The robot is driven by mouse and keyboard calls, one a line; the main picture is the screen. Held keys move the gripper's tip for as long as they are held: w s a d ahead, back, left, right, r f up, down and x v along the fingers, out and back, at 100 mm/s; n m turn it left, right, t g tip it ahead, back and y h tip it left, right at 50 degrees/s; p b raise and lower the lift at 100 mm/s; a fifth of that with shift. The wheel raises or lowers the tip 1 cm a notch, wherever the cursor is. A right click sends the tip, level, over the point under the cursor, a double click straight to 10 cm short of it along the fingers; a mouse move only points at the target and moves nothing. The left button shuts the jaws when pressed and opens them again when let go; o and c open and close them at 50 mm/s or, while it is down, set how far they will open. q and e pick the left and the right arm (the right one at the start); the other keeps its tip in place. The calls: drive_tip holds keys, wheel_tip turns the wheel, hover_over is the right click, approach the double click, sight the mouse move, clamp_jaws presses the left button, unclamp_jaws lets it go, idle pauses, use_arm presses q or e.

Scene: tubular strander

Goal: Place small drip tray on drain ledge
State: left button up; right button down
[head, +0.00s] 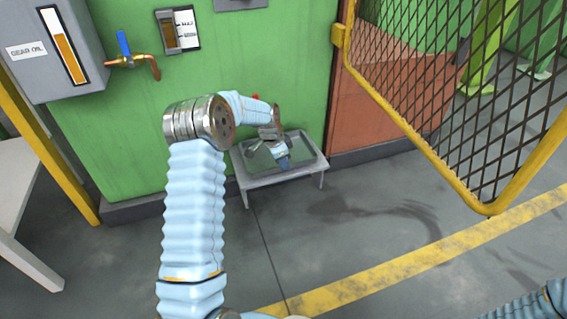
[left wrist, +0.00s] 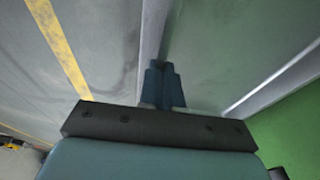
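The small drip tray (head: 312,158) is a shallow grey tray with a raised rim. It looks level on a low grey drain ledge (head: 322,180) with thin legs, against the green machine wall; I cannot clearly tell where tray ends and ledge begins. My left gripper (head: 284,163) reaches down over the tray to its front rim. In the left wrist view the blue fingers (left wrist: 163,84) are close together, at the near end of the tray's rim (left wrist: 151,28), and look closed on it. The fingertips' contact is partly hidden. My right gripper is out of view.
A yellow-framed mesh gate (head: 455,90) stands open at the right. A gear oil box (head: 55,45) and a brass tap with blue handle (head: 125,50) are on the wall at upper left. A white table (head: 20,215) is at far left. The floor in front is clear.

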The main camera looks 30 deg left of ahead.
use_arm(q)
drive_tip(key=o, duration=0.4)
drive_tip(key=p+v, duration=0.3)
drive_tip(key=v, duration=0.9)
drive_tip(key=s+d+f+n+h, duration=0.1)
drive_tip(key=s+d+f+n, duration=0.35)
drive_tip(key=d+f, duration=1)
drive_tip(key=s+d+f+n, duration=0.2)
drive_tip(key=s+d+f, duration=0.1)
drive_tip(key=s, duration=0.4)
drive_tip(key=s+d+f+n+g, duration=0.1)
drive_tip(key=s+d+f, duration=0.3)
drive_tip(key=s, duration=0.4)
drive_tip(key=s+d+f+n+h, duration=0.1)
drive_tip(key=s+d+f+n, duration=0.1)
drive_tip(key=s+d+f, duration=0.2)
drive_tip(key=s+d, duration=0.2)
drive_tip(key=s, duration=0.2)
drive_tip(key=shift+n+g, duration=0.3)
drive_tip(key=shift+n, duration=0.05)
drive_tip(key=shift+s+f, duration=0.1)
